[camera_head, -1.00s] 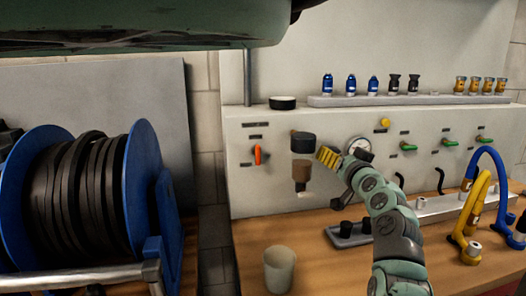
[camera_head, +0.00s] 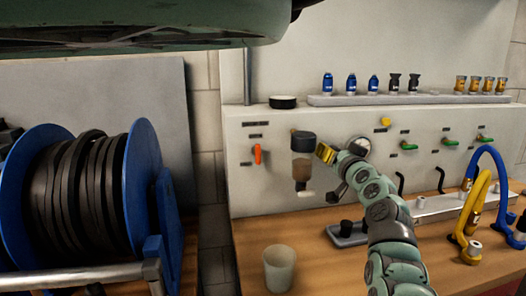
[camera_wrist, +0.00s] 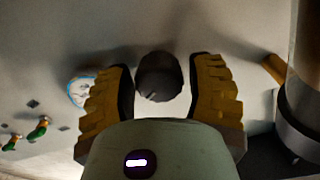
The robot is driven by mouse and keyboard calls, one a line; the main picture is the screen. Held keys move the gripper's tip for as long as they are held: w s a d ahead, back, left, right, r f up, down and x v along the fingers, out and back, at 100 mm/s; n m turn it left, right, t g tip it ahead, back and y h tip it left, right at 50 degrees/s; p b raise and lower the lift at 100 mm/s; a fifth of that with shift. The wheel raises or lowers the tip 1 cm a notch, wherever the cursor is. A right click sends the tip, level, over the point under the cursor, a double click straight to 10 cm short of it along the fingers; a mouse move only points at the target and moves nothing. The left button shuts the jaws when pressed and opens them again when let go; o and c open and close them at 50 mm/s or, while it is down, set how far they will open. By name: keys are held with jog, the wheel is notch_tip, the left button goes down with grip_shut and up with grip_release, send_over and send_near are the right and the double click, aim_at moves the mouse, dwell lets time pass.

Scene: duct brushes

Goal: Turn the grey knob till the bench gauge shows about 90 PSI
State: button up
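The knob (camera_wrist: 160,76), dark grey and round, shows in the wrist view between the two yellow fingers of my gripper (camera_wrist: 160,90). A narrow gap shows on each side of it. In the head view my gripper (camera_head: 326,153) is at the panel, just right of the filter bowl, and hides the knob. The fingers are open; how deep the knob sits between them is unclear. The bench gauge (camera_wrist: 81,92), with a white face and blue rim, is partly behind a finger in the wrist view. Its reading cannot be made out.
The filter bowl (camera_head: 302,160) hangs close to my gripper. An orange lever (camera_head: 258,154) is left of it, and green valve handles (camera_head: 408,146) are to the right. A cup (camera_head: 279,268) stands on the bench. Blue and yellow hoses (camera_head: 468,220) are at the right.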

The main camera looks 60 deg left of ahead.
jog(key=c, duration=0.8)
jog(key=shift+w+d+m, duration=0.1)
jog(key=shift+m, duration=0.4)
jog(key=shift+r+m+p, duration=0.1)
jog(key=shift+m+p, duration=0.45)
jog(key=shift+m, duration=0.45)
jog(key=m+p, duration=0.1)
jog(key=m, duration=0.3)
jog(key=shift+m, duration=0.3)
jog(key=m+p, duration=0.2)
jog(key=m, duration=0.3)
jog(key=shift+m, duration=0.4)
jog(key=shift+f+m+g, duration=0.2)
jog(key=shift+m+g, duration=0.2)
jog(key=shift+m, duration=1)
jog(key=shift+f, duration=0.1)
jog(key=o, duration=1.2)
